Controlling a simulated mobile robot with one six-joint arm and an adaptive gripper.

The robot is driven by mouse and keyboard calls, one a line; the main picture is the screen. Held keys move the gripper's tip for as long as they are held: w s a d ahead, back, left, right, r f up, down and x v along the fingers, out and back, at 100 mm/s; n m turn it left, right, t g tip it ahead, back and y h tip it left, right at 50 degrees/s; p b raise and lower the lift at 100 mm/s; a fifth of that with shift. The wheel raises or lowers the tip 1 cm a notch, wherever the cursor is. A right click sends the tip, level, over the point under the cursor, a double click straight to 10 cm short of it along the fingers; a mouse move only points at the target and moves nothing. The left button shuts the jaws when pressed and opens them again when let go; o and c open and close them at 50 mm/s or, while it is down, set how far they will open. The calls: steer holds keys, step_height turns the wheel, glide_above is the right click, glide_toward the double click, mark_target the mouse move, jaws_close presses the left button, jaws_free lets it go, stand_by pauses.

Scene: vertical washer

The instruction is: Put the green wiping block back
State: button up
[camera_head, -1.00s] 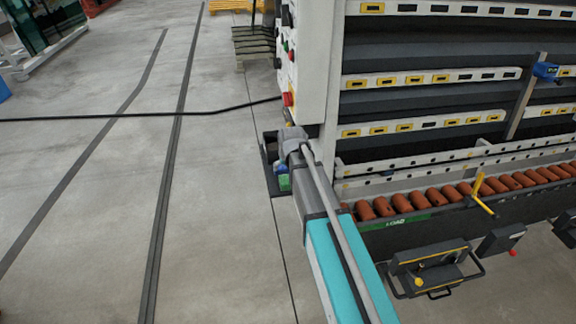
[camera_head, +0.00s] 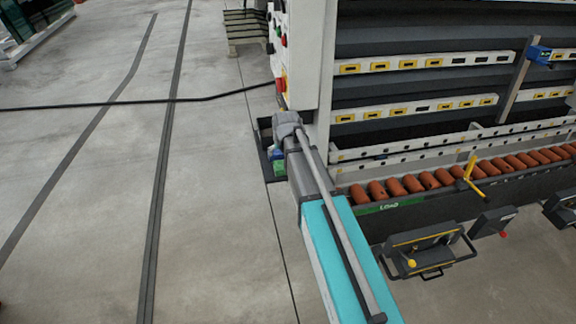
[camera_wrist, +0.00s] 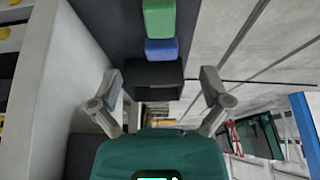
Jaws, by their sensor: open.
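My gripper (camera_wrist: 161,86) is open and empty, with one finger on each side of the tray's near end in the picture. The gap to the blocks is hard to judge. In the head view, a bit of the green block (camera_head: 279,167) shows beside my arm, and the gripper's fingers are hidden behind the wrist.
A white washer cabinet with a red button (camera_head: 281,85) rises right beside my arm. A roller conveyor (camera_head: 430,180) runs along its front, with a yellow lever (camera_head: 470,168) above it. Open concrete floor lies to the left, crossed by a black cable (camera_head: 90,106).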

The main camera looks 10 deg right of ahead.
steer(key=s+f+g, duration=0.1)
steer(key=s+g, duration=0.3)
steer(key=s, duration=2)
steer(key=shift+s+d+f, duration=0.15)
steer(key=shift+d+f, duration=0.05)
steer(key=shift+o, duration=0.2)
steer(key=shift+r, duration=0.1)
stand_by(0.6)
